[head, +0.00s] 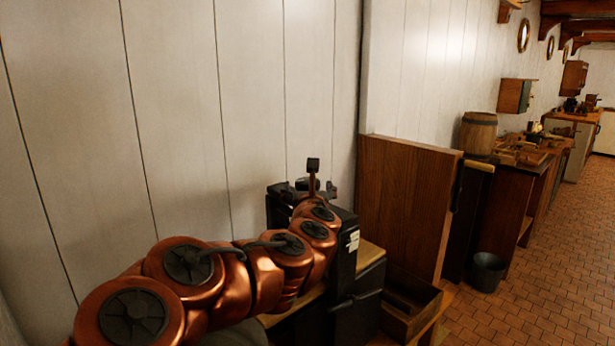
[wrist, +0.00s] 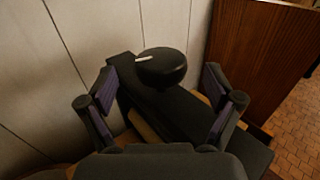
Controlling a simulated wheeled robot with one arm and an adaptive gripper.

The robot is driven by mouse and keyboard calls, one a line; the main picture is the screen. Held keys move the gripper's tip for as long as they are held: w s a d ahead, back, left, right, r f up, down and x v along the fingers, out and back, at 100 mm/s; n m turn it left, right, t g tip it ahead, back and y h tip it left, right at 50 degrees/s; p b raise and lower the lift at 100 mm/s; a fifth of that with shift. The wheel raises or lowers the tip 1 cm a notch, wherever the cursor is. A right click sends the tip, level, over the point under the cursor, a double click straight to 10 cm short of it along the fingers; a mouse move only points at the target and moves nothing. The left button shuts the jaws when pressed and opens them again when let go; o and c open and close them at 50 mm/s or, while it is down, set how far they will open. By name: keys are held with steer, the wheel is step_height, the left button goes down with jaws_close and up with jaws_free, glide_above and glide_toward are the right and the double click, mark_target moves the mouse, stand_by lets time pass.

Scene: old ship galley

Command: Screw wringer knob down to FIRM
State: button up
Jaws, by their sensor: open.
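The wringer knob (wrist: 162,66) is a round black knob with a white mark on its top, seen in the wrist view above a dark bar of the wringer (wrist: 178,112). My gripper (wrist: 160,86) is open, with one finger left and one right of the knob's line. The knob shows between and slightly beyond the fingertips; I cannot tell any contact. In the head view the black wringer (head: 343,262) stands by the wall, with a pale label (head: 353,241) on its side. My gripper is partly visible above it, and the knob is hidden there. No FIRM marking is readable.
A tall wooden panel (head: 405,205) stands right of the wringer, with an open wooden box (head: 408,305) low beside it. White plank wall (head: 170,100) is close behind. A bucket (head: 487,271), a barrel (head: 478,134) and counters lie further right; the tiled floor (head: 545,285) there is clear.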

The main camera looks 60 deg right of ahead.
mark_target(307, 187)
steer(key=shift+p+x, duration=0.45)
steer(key=shift+x, duration=1.55)
steer(key=c, duration=1.2)
steer(key=shift+o, duration=0.2)
steer(key=shift+f+m+g+h+b, duration=0.2)
steer(key=shift+m+g+h+b, duration=0.15)
steer(key=shift+g+b, duration=0.35)
